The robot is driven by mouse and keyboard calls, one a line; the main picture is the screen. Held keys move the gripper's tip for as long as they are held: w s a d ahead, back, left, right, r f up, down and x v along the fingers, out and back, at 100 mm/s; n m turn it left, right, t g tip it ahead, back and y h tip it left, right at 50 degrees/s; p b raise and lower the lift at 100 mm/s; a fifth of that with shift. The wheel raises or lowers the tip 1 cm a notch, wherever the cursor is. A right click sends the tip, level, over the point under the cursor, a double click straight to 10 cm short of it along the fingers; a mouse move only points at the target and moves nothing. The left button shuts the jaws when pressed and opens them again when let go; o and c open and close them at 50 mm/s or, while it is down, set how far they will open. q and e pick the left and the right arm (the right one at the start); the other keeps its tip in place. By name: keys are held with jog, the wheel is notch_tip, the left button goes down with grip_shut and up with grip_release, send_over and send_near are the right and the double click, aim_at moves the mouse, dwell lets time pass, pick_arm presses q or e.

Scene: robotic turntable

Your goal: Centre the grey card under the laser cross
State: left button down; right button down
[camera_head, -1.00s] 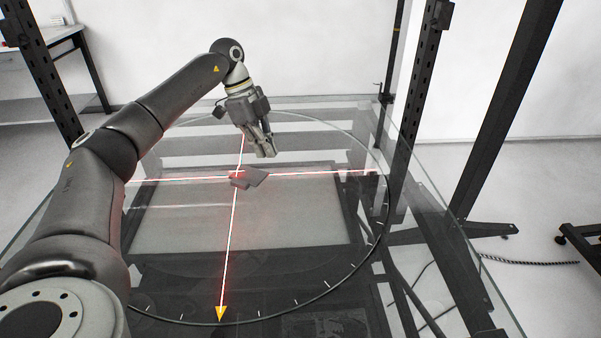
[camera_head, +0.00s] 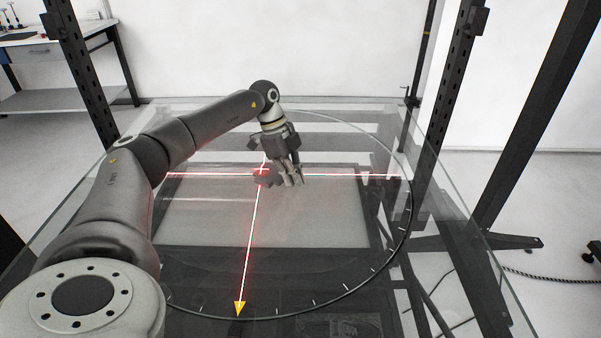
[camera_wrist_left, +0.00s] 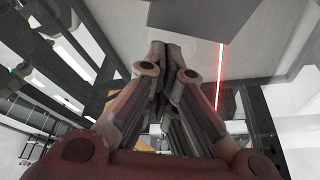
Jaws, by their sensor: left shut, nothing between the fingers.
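The small grey card (camera_head: 264,180) lies on the glass turntable (camera_head: 330,215), at the crossing of the red laser lines (camera_head: 247,250) in the head view. Its right part is hard to make out beside my fingers. My left gripper (camera_head: 298,184) is shut and empty, with its fingertips low at the card's right side. In the left wrist view the card (camera_wrist_left: 205,14) is a dark grey shape at the top edge, cut off by the frame. The shut fingertips (camera_wrist_left: 172,48) are close to its edge; I cannot tell whether they touch. My right gripper is not in view.
A yellow arrow marker (camera_head: 239,308) sits at the near end of one laser line. Dark frame posts (camera_head: 452,95) stand at the right, and another (camera_head: 80,70) at the back left. The glass around the card is clear.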

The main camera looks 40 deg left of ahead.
aim_at(280, 180)
pick_arm(q)
jog(key=shift+s+a, duration=0.1)
jog(key=shift+a, duration=0.3)
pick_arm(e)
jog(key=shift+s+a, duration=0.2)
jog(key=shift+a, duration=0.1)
